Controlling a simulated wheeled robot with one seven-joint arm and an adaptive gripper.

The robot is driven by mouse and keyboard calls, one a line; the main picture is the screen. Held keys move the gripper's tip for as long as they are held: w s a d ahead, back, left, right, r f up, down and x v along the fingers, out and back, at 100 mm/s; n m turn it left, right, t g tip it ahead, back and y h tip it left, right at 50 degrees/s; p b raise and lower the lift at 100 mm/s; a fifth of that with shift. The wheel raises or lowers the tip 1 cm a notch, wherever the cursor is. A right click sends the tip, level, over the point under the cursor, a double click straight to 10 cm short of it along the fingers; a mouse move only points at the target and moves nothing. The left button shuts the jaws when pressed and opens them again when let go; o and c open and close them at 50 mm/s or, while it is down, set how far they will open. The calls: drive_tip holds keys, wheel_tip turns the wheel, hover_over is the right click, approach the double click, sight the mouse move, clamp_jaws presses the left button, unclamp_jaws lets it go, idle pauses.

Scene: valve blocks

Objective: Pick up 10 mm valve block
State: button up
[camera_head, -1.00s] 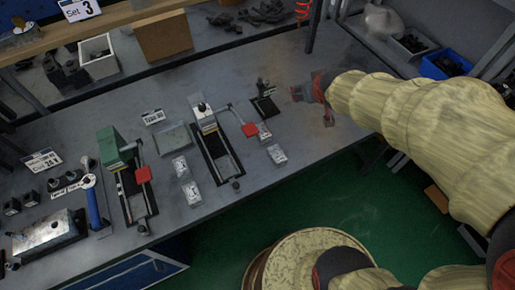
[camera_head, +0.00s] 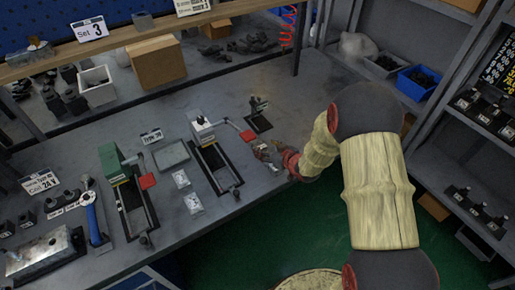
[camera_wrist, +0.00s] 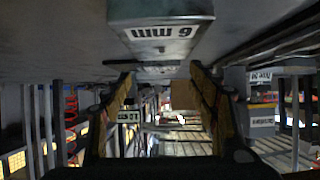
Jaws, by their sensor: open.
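My gripper (camera_head: 266,152) is in the head view, at the two small pale blocks right of the middle fixture, and its fingers largely cover them. In the wrist view my open fingers (camera_wrist: 162,72) show with a gap between them. A grey block labelled in mm (camera_wrist: 160,30) is at the top centre, just past the fingertips, its label upside down and seeming to read 6 mm. Nothing is visibly held. Two more pale blocks, an upper one (camera_head: 181,179) and a lower one (camera_head: 194,203), lie left of the middle fixture. I cannot tell which block is the 10 mm one.
A lever fixture (camera_head: 215,168) stands left of my gripper, and a green-headed one (camera_head: 128,190) farther left. A small black stand (camera_head: 259,115) is just behind my gripper. A shelf rack (camera_head: 480,150) stands at the right.

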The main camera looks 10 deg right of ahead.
sight(259, 143)
drive_tip(key=b+x, duration=0.2)
drive_tip(key=x, duration=0.3)
drive_tip(key=shift+s+a, duration=0.1)
drive_tip(key=shift+a, duration=0.05)
drive_tip(key=shift+r, duration=0.1)
drive_tip(key=shift+c, duration=0.4)
clamp_jaws()
